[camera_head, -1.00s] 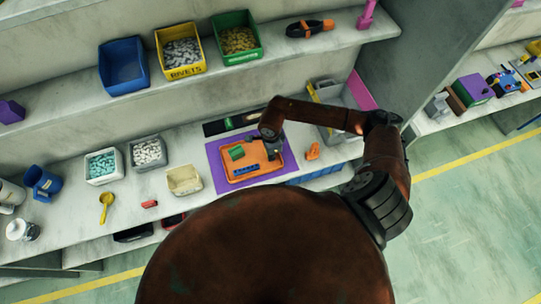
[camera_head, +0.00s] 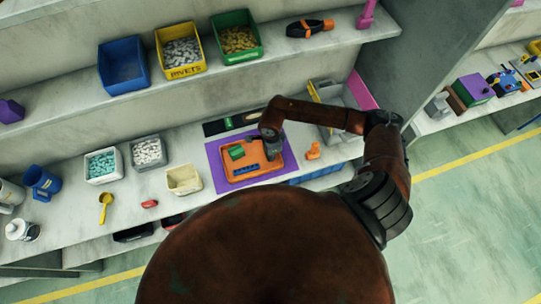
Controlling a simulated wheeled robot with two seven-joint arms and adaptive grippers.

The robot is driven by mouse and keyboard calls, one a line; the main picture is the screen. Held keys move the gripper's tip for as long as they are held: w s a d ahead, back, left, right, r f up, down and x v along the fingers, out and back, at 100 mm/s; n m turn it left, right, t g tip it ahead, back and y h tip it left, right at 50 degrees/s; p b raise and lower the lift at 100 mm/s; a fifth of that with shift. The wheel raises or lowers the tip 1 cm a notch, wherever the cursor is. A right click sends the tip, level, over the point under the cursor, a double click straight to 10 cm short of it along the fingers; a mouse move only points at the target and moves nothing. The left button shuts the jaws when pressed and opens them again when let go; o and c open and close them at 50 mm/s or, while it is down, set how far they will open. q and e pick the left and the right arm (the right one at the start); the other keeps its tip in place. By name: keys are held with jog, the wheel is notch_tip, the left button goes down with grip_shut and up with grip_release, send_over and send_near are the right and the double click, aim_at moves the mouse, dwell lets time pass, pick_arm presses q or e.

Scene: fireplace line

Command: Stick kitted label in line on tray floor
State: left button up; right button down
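An orange tray (camera_head: 265,170) lies on a purple mat (camera_head: 217,174) on the workbench. A green block (camera_head: 236,152) and a blue strip-like part (camera_head: 245,170) lie in the tray. My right gripper (camera_head: 273,153) is over the right part of the tray, pointing down. Its fingers are dark and small here, so I cannot tell whether they are open or shut, or whether they hold anything. I cannot make out a label. My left gripper is out of view.
A cream bin (camera_head: 184,180), a grey bin of white parts (camera_head: 147,152) and a yellow scoop (camera_head: 106,205) stand left of the mat. A small orange item (camera_head: 313,150) lies right of it. A shelf with a blue bin (camera_head: 123,66) runs above. A grey box (camera_head: 335,100) stands at the back right.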

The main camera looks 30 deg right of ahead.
jog(key=c, duration=2.1)
grip_release()
notch_tip(320, 180, up, 12)
jog(key=shift+f, duration=0.1)
